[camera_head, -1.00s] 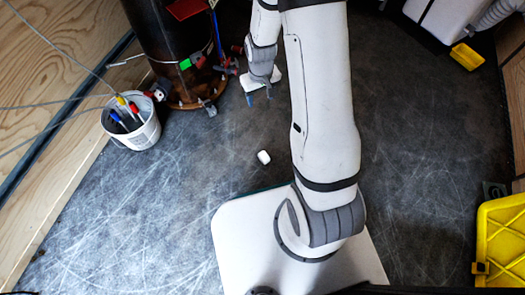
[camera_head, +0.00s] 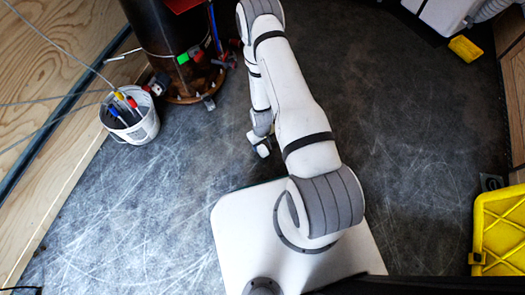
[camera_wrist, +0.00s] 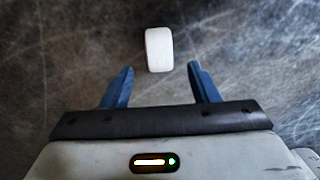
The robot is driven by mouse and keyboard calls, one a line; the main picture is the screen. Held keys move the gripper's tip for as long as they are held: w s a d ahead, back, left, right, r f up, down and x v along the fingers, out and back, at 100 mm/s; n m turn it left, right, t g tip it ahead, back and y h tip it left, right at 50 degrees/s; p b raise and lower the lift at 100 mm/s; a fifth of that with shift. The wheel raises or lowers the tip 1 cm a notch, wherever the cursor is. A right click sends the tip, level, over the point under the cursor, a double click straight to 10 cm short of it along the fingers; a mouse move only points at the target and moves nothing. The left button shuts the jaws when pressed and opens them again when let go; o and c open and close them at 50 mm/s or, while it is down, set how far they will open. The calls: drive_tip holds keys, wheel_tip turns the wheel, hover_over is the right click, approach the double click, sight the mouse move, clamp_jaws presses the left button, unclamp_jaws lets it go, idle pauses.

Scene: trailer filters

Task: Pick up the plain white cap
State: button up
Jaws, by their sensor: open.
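The plain white cap (camera_wrist: 159,48) lies on the dark scratched floor, just beyond and between my fingertips in the wrist view. It looks like a short rounded white block. My gripper (camera_wrist: 161,69) is open, with its two blue fingers apart on either side and nothing between them. The fingers do not visibly touch the cap. In the head view, the cap (camera_head: 263,151) shows just below the end of my arm, partly hidden by it. The gripper's fingers are hard to make out there.
A white bucket (camera_head: 133,130) with colored-handled tools stands at left by a wooden wall. A dark cylinder (camera_head: 165,45) on a rusty base stands at upper left. A yellow crate (camera_head: 500,232) is at right, and a small yellow tray (camera_head: 466,49) at upper right. The floor around the cap is clear.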

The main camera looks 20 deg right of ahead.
sight(262, 148)
wheel_tip(262, 148, down, 7)
drive_tip(key=b, duration=0.4)
drive_tip(key=shift+r, duration=0.1)
drive_tip(key=c, duration=1.1)
